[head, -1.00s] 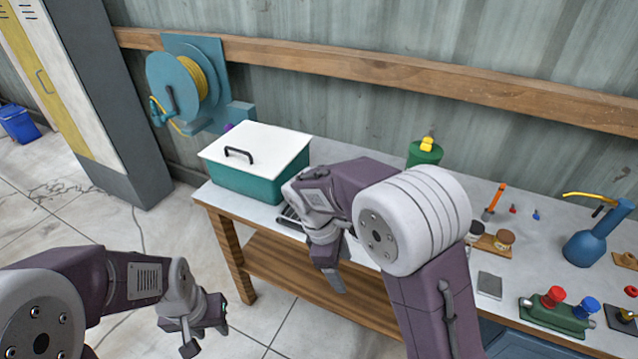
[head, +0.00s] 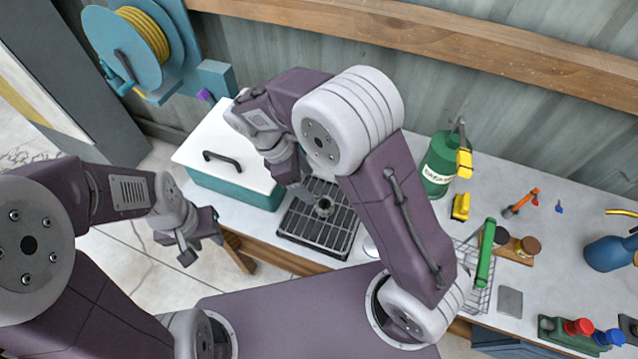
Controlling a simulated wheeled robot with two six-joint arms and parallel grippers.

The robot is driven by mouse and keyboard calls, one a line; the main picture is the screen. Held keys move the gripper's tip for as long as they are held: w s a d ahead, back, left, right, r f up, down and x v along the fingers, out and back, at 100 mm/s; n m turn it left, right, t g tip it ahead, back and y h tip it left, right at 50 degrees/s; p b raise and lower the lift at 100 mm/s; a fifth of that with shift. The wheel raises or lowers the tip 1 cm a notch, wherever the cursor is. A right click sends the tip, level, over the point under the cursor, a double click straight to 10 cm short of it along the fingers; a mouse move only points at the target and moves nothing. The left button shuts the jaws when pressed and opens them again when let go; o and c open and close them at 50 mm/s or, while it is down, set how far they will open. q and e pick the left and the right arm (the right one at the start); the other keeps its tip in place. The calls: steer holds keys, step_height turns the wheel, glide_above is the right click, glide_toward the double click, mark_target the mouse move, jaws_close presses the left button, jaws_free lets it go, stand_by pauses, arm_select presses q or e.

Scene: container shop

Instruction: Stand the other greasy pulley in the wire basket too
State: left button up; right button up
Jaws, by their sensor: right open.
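A small dark pulley (head: 323,207) is on the black slatted drip tray (head: 315,240), beside the teal bin. My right gripper (head: 303,192) is open and empty, just to the upper left of the pulley and close to it; I cannot tell if they touch. The wire basket (head: 478,296) stands on the bench to the right, with a green bar (head: 486,252) over it. My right forearm hides its left part, and I cannot make out a pulley inside. My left gripper (head: 198,246) hangs open and empty off the bench's left front.
A teal bin with a white lid (head: 222,150) stands left of the tray. A green can (head: 440,165) and a yellow item (head: 460,206) are behind the basket.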

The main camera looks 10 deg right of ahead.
mark_target(322, 200)
steer(key=shift+s+d+f, duration=0.35)
steer(key=shift+s+f, duration=0.15)
steer(key=shift+f, duration=0.1)
steer(key=shift+s+d+f, duration=0.35)
steer(key=shift+s+f, duration=0.15)
steer(key=shift+f, duration=0.05)
steer(key=shift+w+d+f, duration=0.1)
steer(key=shift+f, duration=0.25)
steer(key=shift+w+f, duration=0.15)
steer(key=shift+w, duration=0.1)
steer(key=x, duration=0.5)
steer(key=shift+s, duration=0.35)
steer(key=shift+w, duration=0.1)
steer(key=shift+c, duration=0.5)
jaws_close()
steer(key=shift+r, duration=0.5)
steer(key=r, duration=0.2)
steer(key=s+r, duration=0.1)
steer(key=shift+d+r, duration=0.25)
steer(key=shift+r, duration=0.15)
arm_select(q)
steer(key=shift+s, duration=0.6)
arm_select(e)
steer(key=s+d+r, duration=0.4)
steer(key=s+r, duration=0.2)
steer(key=s, duration=0.3)
steer(key=shift+s+d, duration=0.3)
steer(key=shift+d, duration=0.05)
